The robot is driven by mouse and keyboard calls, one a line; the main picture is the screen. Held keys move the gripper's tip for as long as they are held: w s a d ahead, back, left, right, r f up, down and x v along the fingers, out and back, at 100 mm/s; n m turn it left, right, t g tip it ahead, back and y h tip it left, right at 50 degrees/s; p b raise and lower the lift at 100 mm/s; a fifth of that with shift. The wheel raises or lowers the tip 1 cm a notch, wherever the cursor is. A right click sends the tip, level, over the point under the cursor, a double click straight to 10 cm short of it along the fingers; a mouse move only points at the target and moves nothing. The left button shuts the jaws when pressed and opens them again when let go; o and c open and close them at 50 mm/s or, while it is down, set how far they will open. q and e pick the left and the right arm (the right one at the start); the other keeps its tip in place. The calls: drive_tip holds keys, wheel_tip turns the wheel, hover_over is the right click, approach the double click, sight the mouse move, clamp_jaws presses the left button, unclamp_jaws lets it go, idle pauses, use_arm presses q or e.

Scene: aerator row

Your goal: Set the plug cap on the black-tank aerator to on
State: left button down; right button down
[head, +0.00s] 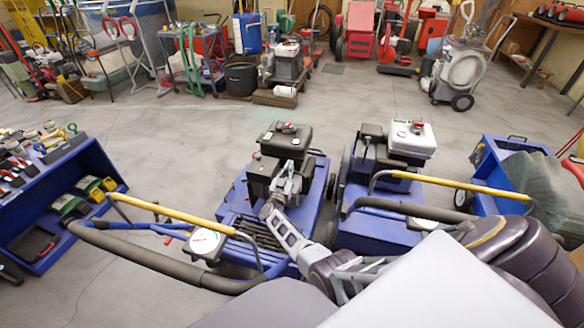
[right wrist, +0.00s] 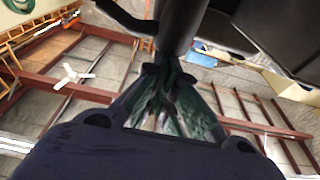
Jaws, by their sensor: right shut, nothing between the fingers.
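The black-tank aerator stands left of centre in the head view, with a blue body (head: 232,207), a black tank (head: 288,143) and a red fuel cap (head: 288,126). My right gripper (head: 292,176) is at the near side of its black engine, below the tank. In the right wrist view the fingers (right wrist: 168,72) are together and empty, close under a dark cylindrical part (right wrist: 178,28). I cannot tell whether they touch it. I cannot make out the plug cap for certain; my gripper covers part of the engine there. My left gripper is not in view.
A similar aerator with a white tank (head: 413,140) stands close on the right. The yellow handle bar (head: 175,217) and black padded bar (head: 165,270) lie near my arm. A blue tool bench (head: 60,190) is at left. Open floor (head: 180,135) lies beyond.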

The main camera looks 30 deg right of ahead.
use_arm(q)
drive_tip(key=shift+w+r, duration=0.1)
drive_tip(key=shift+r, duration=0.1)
use_arm(e)
drive_tip(key=shift+w+a+f+n+y, duration=0.15)
drive_tip(key=shift+f+n+y, duration=0.15)
drive_tip(key=shift+n, duration=0.5)
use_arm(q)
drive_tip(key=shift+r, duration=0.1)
use_arm(e)
drive_tip(key=shift+t, duration=0.3)
